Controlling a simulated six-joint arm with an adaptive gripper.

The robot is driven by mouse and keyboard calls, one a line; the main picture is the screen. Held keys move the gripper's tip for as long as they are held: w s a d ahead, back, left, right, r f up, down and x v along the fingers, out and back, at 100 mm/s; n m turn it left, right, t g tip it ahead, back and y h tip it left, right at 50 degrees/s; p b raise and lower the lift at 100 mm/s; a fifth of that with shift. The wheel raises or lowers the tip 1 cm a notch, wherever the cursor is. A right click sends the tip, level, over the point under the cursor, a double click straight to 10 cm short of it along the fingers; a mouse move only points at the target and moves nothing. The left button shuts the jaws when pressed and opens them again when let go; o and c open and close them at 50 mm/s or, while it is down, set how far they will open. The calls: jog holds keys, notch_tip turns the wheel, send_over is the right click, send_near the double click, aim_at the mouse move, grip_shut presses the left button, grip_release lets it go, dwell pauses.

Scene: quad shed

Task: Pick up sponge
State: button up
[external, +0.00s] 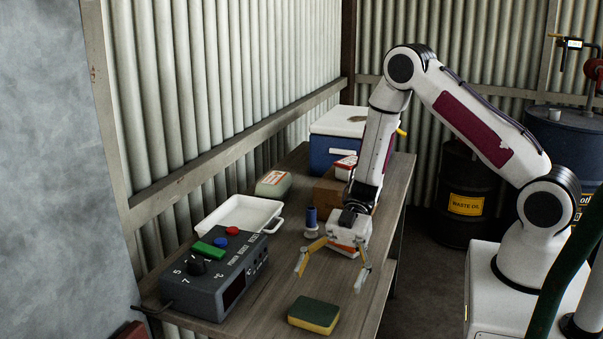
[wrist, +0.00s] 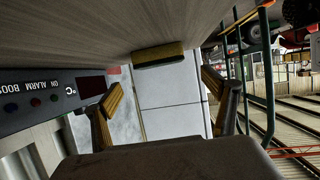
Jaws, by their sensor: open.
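A sponge (external: 314,315) with a dark green top and yellow body lies flat near the front end of the wooden table. In the wrist view the sponge (wrist: 158,55) shows beyond the fingertips, between them, at the upper middle. My gripper (external: 332,278) is open and empty. It is above the table, behind the sponge and apart from it. In the wrist view my gripper's fingers (wrist: 163,85) are spread wide, with nothing between them.
A grey control box (external: 205,285) with coloured buttons stands left of the sponge. A white tray (external: 240,213), a blue spool (external: 311,218), a cardboard box (external: 328,190) and a blue cooler (external: 325,150) stand farther back. The table's right edge is close to my gripper.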

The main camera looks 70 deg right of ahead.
aim_at(313, 310)
jog(key=shift+a+f, duration=0.25)
jog(key=shift+a, duration=0.3)
jog(key=shift+x, duration=3.15)
jog(key=c, duration=0.8)
